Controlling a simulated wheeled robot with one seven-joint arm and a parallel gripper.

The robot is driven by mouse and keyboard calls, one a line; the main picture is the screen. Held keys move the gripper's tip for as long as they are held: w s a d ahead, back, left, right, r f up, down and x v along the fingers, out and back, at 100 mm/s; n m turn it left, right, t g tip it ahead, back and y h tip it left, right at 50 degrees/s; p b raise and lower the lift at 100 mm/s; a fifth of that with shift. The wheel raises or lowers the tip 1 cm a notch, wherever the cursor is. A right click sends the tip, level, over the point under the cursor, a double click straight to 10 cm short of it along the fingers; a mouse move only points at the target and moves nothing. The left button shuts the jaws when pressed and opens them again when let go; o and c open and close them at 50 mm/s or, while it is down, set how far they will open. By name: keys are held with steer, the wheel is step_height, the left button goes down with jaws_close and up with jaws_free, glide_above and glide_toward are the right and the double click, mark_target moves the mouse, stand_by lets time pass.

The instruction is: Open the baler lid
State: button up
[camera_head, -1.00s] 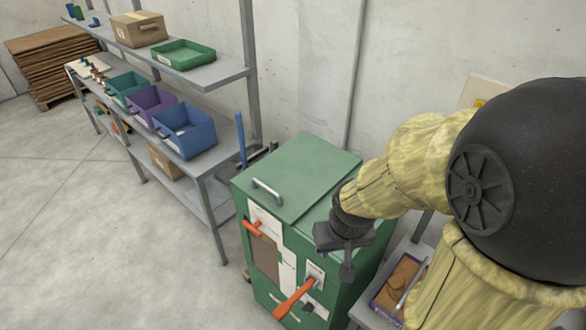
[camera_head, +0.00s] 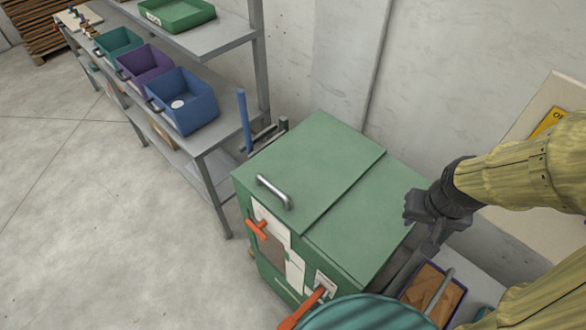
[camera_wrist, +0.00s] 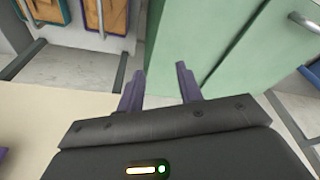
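The green baler (camera_head: 355,240) stands against the wall in the head view. Its lid (camera_head: 310,165) lies flat and closed on the left part of the top, with a silver bar handle (camera_head: 273,191) near the front edge. My gripper (camera_head: 418,207) is at the right of the baler, apart from the lid and its handle. In the wrist view my gripper (camera_wrist: 158,85) has its two dark fingers spread with nothing between them. The green baler top (camera_wrist: 235,50) and the silver handle (camera_wrist: 304,22) show to the right of the fingers there.
An orange lever (camera_head: 312,305) and an orange latch handle (camera_head: 257,228) are on the baler's front. A grey shelf (camera_head: 215,40) with a blue bin (camera_head: 183,100) stands at the left. A box of brown pieces (camera_head: 433,290) is at the right. The floor at left is clear.

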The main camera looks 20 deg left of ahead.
step_height(320, 180, up, 6)
steer(key=f+n+h+b, duration=0.1)
steer(key=n+b, duration=0.4)
steer(key=n, duration=0.8)
glide_above(274, 188)
steer(key=s+a, duration=0.2)
steer(key=s, duration=0.1)
steer(key=shift+s+d+r+g, duration=0.1)
steer(key=shift+s+r+g, duration=0.05)
steer(key=shift+r+g, duration=0.15)
steer(key=shift+f+p, duration=0.2)
steer(key=shift+p, duration=0.1)
steer(key=shift+m, duration=0.3)
steer(key=w+f+p, duration=0.1)
steer(key=f, duration=0.4)
steer(key=w+d+f+p, duration=0.1)
steer(key=f, duration=0.5)
steer(key=w+f+p, duration=0.1)
steer(key=f, duration=0.5)
steer(key=shift+d, duration=0.3)
